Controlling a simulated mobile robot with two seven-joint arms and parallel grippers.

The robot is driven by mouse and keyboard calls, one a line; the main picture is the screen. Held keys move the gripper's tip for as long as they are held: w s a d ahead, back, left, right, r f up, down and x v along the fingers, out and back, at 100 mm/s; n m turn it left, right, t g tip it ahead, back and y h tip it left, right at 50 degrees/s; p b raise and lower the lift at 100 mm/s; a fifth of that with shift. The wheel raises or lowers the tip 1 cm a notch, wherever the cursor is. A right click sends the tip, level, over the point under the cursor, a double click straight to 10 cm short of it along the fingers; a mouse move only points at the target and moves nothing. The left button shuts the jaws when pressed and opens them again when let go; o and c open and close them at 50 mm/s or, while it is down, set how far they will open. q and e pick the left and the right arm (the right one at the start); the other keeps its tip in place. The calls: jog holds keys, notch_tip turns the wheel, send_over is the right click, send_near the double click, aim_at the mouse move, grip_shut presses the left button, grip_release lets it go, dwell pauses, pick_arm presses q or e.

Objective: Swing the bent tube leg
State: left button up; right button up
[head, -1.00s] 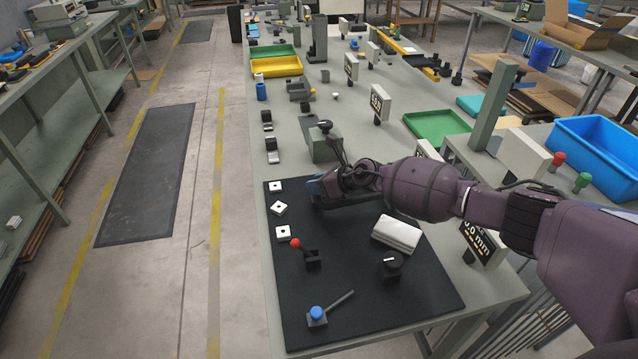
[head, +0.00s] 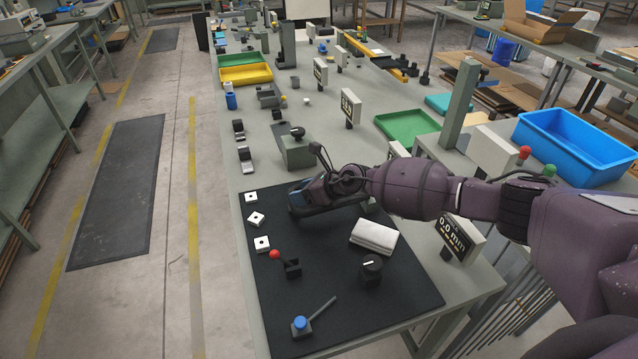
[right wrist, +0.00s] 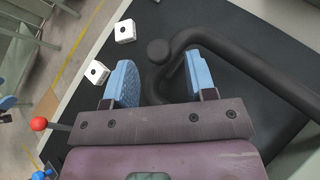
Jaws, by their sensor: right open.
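The bent tube leg (right wrist: 250,65) is a thick black tube with a rounded bend in the right wrist view. Part of it passes between the blue fingers of my right gripper (right wrist: 163,82), and a round black end shows just beyond them. The gripper is open, with a gap visible beside the tube. In the head view my right gripper (head: 297,197) is low over the black mat (head: 330,290), near its back edge; the hand and forearm hide most of the tube there. My left gripper is not in view.
White square pieces (head: 256,218) line the mat's left side. A red-knobbed lever (head: 284,262), a blue-knobbed lever (head: 306,324), a black knob (head: 371,270) and a folded white cloth (head: 373,236) lie nearer. A grey block (head: 297,151) stands behind the gripper.

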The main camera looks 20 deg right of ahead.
jog(key=v, duration=0.7)
jog(key=shift+a+r+p, duration=0.2)
jog(key=shift+r+p, duration=0.2)
jog(key=shift+r, duration=0.05)
